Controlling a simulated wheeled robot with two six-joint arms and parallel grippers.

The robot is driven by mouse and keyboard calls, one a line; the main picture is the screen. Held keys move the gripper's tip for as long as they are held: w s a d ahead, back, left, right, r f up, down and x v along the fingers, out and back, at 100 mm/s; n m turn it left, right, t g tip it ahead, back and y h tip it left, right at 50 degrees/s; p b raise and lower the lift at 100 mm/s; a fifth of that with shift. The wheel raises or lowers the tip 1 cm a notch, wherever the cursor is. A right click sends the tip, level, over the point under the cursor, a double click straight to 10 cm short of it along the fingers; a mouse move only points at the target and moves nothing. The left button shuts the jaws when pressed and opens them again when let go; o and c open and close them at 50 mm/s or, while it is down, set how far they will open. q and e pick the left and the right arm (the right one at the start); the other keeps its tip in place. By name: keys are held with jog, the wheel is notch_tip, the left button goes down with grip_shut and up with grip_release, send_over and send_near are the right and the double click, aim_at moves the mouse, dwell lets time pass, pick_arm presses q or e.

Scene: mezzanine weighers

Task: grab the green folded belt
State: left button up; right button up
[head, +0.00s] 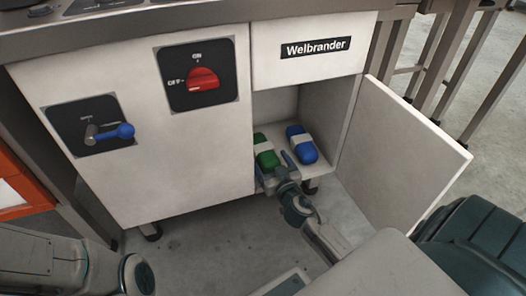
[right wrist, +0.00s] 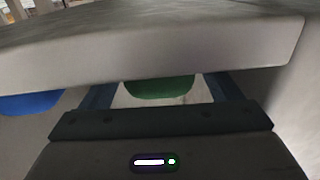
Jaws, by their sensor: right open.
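The green folded belt (head: 265,150), with a pale band around it, lies on the floor of the open compartment in the white cabinet. In the right wrist view the green belt (right wrist: 160,88) shows between my two fingers, its upper part hidden by a pale panel edge. My right gripper (head: 277,172) is open at the compartment's front, just in front of the belt. Its fingers (right wrist: 160,95) are apart with nothing held; I cannot tell whether they touch the belt. My left arm shows at the lower left, but its gripper is out of view.
A blue folded belt (head: 302,145) lies right of the green one and also shows in the right wrist view (right wrist: 30,103). The cabinet door (head: 400,150) stands open at the right. A Welbrander-labelled panel (head: 315,47) is above the opening. A red knob (head: 203,79) and blue-handled lever (head: 112,132) are at left.

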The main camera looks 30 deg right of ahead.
aim_at(263, 152)
jog(key=shift+w+d, duration=0.2)
jog(key=shift+w, duration=0.9)
jog(key=c, duration=1.2)
jog(key=shift+c, duration=0.2)
jog(key=shift+r, duration=0.1)
